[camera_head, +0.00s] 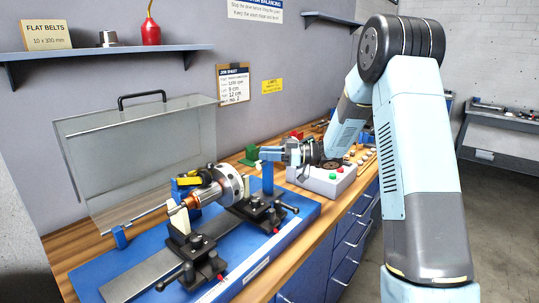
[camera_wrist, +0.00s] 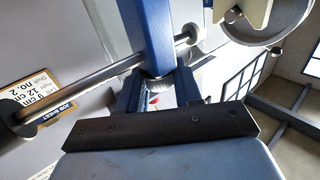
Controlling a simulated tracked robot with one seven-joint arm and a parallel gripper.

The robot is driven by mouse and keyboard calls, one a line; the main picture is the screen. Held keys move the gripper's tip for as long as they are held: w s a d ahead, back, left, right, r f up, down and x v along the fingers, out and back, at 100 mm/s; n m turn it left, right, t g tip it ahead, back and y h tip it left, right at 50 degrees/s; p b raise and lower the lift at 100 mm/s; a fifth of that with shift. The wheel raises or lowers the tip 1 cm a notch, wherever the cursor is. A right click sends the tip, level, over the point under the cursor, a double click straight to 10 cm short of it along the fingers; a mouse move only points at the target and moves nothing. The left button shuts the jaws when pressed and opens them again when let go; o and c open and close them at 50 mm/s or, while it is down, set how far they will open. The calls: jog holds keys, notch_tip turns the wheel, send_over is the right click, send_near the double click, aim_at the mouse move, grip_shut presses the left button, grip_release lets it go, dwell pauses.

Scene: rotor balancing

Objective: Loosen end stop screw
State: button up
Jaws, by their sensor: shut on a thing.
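The near-right end stop is a blue post (camera_head: 267,181) standing on the blue bed beside the silver rotor disc (camera_head: 230,185). In the wrist view the blue end stop (camera_wrist: 146,32) rises between my fingers and a metal rod passes by it. My gripper (camera_head: 267,153) is at the top of this post, reaching in from the right. In the wrist view my gripper (camera_wrist: 158,88) has its blue fingers shut on a small silver knurled screw (camera_wrist: 160,84), mostly hidden between them. A second blue end stop (camera_head: 119,237) stands at the left end of the rotor shaft.
The rotor rests on black bearing stands (camera_head: 262,212). A clear guard with a black handle (camera_head: 141,97) stands open behind it. A wall shelf (camera_head: 110,52) is above left.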

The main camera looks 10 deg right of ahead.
jog(key=shift+w+n+g, duration=0.1)
jog(key=shift+n+g, duration=1.5)
jog(key=shift+g, duration=1.2)
jog(key=o, duration=0.9)
jog(key=w+d, duration=0.2)
jog(key=d, duration=1.1)
jog(key=shift+d, duration=0.3)
jog(key=shift+o, duration=0.2)
